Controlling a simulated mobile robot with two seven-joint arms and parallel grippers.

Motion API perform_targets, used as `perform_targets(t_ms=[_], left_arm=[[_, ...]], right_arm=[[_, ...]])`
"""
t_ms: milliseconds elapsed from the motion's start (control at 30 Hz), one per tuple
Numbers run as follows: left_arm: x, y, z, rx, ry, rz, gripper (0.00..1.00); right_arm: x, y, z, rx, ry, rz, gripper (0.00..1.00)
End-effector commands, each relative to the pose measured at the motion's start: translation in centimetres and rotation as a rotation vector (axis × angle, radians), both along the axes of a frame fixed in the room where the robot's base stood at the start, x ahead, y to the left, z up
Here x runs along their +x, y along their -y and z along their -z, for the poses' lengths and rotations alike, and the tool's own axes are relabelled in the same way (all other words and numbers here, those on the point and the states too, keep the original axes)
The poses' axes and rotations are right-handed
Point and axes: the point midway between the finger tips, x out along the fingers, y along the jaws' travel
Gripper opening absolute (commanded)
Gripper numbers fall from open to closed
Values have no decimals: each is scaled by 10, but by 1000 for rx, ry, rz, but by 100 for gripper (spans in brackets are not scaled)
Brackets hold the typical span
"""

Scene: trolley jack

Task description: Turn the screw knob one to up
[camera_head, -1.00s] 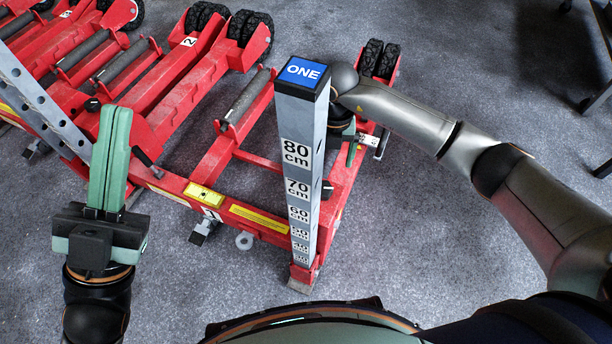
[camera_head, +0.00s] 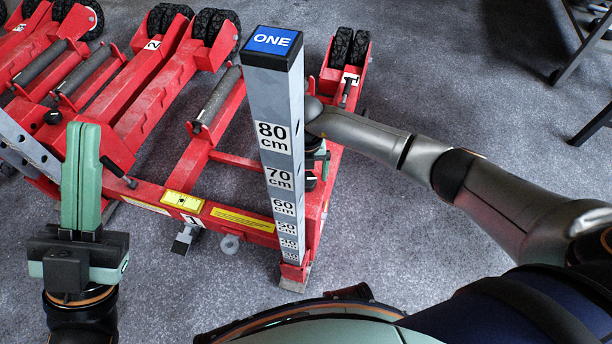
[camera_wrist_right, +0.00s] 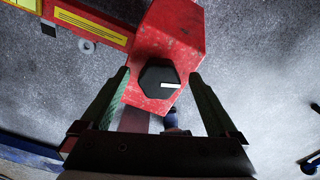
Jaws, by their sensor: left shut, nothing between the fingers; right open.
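The screw knob (camera_wrist_right: 160,79) is a black hexagonal knob with a white line mark, on a red block of the jack (camera_wrist_right: 180,35). The mark points right in the right wrist view. My right gripper (camera_wrist_right: 160,74) is open, with its green fingers either side of the knob; I cannot tell whether they touch it. My left gripper (camera_head: 83,126) is shut and empty, pointing up at the left, apart from the knob.
The tall grey post (camera_head: 275,130) marked "ONE" and in cm stands at the jack's near corner, close to my right arm. More red jack frames (camera_head: 130,100) with black wheels fill the upper left.

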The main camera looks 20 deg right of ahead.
Motion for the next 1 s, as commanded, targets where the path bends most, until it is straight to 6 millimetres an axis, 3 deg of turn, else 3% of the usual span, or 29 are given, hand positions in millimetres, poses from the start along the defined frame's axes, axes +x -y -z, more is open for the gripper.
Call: perform_targets(t_ms=[333,1000], left_arm=[[0,0,1,-2,-3,2,0],[0,1,1,2,-3,3,0]], right_arm=[[0,0,3,0,0,0,94],[0,0,3,0,0,0,19]])
